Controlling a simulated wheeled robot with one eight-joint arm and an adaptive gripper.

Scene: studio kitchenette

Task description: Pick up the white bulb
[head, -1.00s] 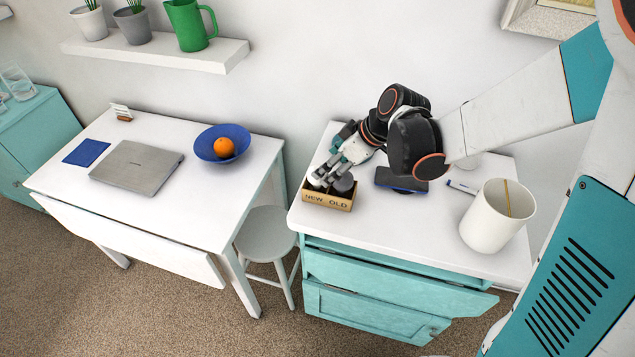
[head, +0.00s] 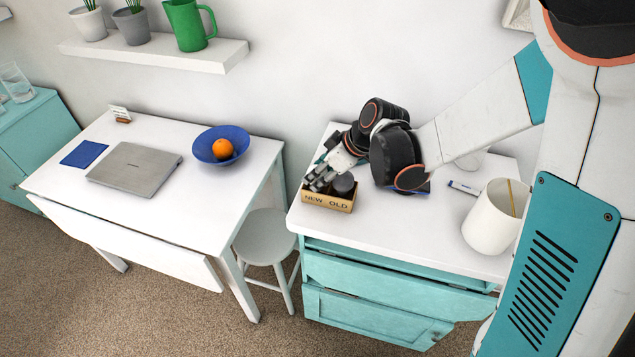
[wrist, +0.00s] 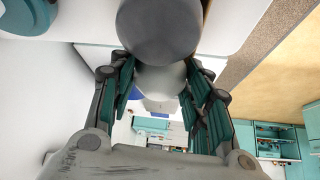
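A brown box (head: 328,203) marked NEW and OLD stands at the front left of the white-topped cabinet. A dark grey round bulb (head: 344,184) sits in its OLD side; it looms large at the top of the wrist view (wrist: 160,30). My gripper (head: 318,182) reaches down into the NEW side from behind. In the wrist view a pale, whitish rounded thing, apparently the white bulb (wrist: 160,80), lies between my two fingertips (wrist: 160,68), partly behind the grey bulb. It fills most of the gap; firm contact is unclear. In the head view my fingers hide it.
A white mug (head: 490,222) with a stick in it and a blue-and-white marker (head: 464,187) are on the right of the cabinet top. A blue-edged dark item lies under my wrist. The front middle of the top is clear. A stool (head: 266,238) stands left.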

